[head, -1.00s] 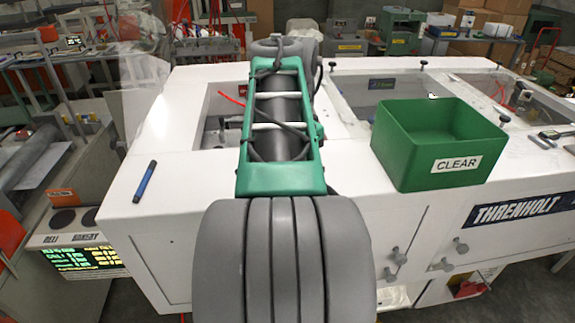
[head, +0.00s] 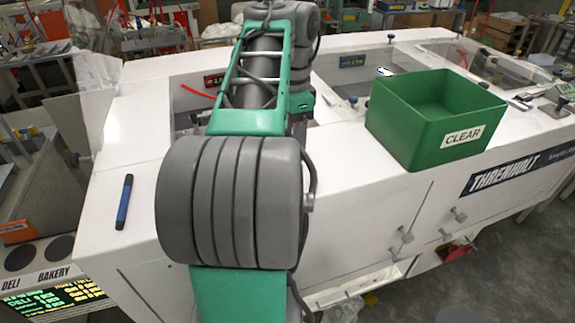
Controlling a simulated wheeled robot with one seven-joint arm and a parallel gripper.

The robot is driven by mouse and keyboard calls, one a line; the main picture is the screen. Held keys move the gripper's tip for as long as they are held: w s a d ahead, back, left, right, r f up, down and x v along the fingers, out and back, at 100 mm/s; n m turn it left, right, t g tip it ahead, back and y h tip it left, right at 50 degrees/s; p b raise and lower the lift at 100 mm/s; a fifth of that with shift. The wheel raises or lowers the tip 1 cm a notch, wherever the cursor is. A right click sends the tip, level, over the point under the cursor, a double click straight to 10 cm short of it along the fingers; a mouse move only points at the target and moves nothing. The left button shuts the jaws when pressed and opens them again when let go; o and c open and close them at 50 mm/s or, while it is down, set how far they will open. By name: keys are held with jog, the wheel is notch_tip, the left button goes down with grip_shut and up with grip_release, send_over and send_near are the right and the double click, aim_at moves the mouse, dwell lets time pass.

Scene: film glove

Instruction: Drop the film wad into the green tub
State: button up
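The green tub (head: 405,127) with a CLEAR label stands on the white machine top at the right of the head view. The part of its inside that I see looks empty. My arm reaches up the middle of the view, left of the tub, over an opening in the machine top. My gripper is hidden behind the arm, so I cannot see whether it is open or shut. I cannot make out the film wad in this view.
A red strip (head: 197,95) shows in the opening beside my arm. Small tools (head: 522,102) lie right of the tub.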

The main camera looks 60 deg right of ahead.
notch_tip(320, 180, down, 5)
jog(key=b, duration=0.4)
jog(key=shift+w+a+f, duration=0.1)
jog(key=shift+w, duration=0.05)
grip_shut()
jog(key=shift+r, duration=0.3)
